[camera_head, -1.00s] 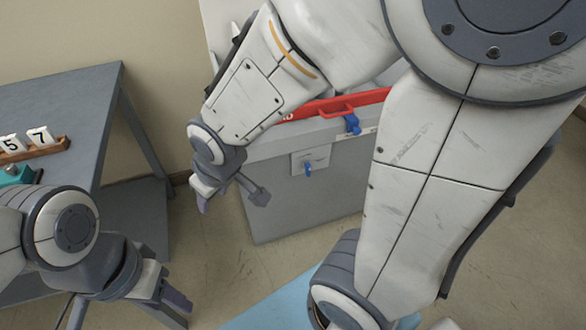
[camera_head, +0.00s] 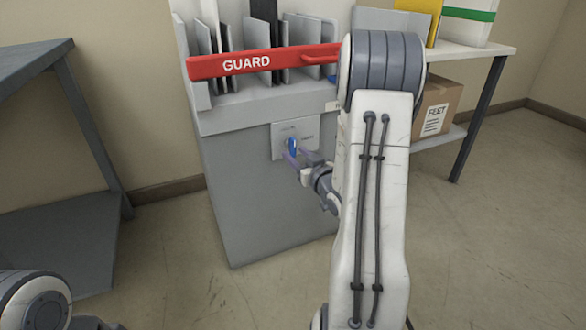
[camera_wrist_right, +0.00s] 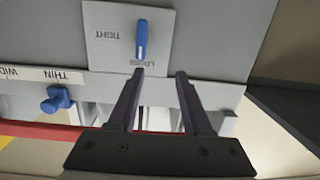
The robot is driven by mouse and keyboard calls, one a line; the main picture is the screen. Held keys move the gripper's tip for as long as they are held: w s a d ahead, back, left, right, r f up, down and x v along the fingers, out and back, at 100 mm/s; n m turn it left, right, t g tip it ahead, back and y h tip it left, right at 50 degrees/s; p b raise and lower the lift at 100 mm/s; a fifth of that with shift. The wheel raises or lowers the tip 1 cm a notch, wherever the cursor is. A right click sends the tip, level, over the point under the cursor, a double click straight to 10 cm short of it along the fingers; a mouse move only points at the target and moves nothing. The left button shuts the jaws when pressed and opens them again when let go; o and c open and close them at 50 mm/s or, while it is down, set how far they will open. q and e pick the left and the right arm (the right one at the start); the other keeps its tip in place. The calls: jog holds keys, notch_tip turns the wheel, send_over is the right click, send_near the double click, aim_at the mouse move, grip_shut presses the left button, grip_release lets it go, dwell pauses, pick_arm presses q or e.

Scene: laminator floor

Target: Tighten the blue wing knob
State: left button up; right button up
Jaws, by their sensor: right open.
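The blue wing knob (camera_head: 292,147) is on a pale plate on the front of the grey machine. In the right wrist view, which is upside down, the knob (camera_wrist_right: 141,38) stands upright with its lower end by the word LOOSE; TIGHT is printed to its left. My right gripper (camera_head: 298,160) is at the plate, its fingertips close to the knob. In the wrist view its open fingers (camera_wrist_right: 159,74) are empty, and the knob lines up with the left finger rather than the gap. Contact cannot be told. Of my left arm only a part shows at bottom left; its gripper is out of frame.
A red GUARD bar (camera_head: 245,63) crosses the machine above the plate. A second blue knob (camera_wrist_right: 57,98) sits by a WIDE-THIN scale. A cardboard box (camera_head: 436,107) is on the shelf of a table at right. A grey table (camera_head: 40,62) stands at left. Floor between is clear.

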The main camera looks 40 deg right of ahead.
aim_at(294, 146)
jog(key=shift+m+t+h, duration=0.3)
jog(key=shift+t, duration=0.3)
jog(key=w+d+b, duration=0.1)
jog(key=w, duration=0.1)
jog(key=w+d+f+b, duration=0.1)
jog(key=w+d+b, duration=0.1)
jog(key=w, duration=0.1)
jog(key=w+d+f+b, duration=0.1)
jog(key=w, duration=0.1)
jog(key=shift+w+d+f+b, duration=0.1)
jog(key=shift+w+d+b, duration=0.05)
jog(key=shift+d+b, duration=0.25)
jog(key=shift+w+d, duration=0.15)
jog(key=shift+w, duration=0.35)
pick_arm(q)
notch_tip(294, 146, down, 6)
jog(key=shift+f, duration=0.25)
pick_arm(e)
grip_shut()
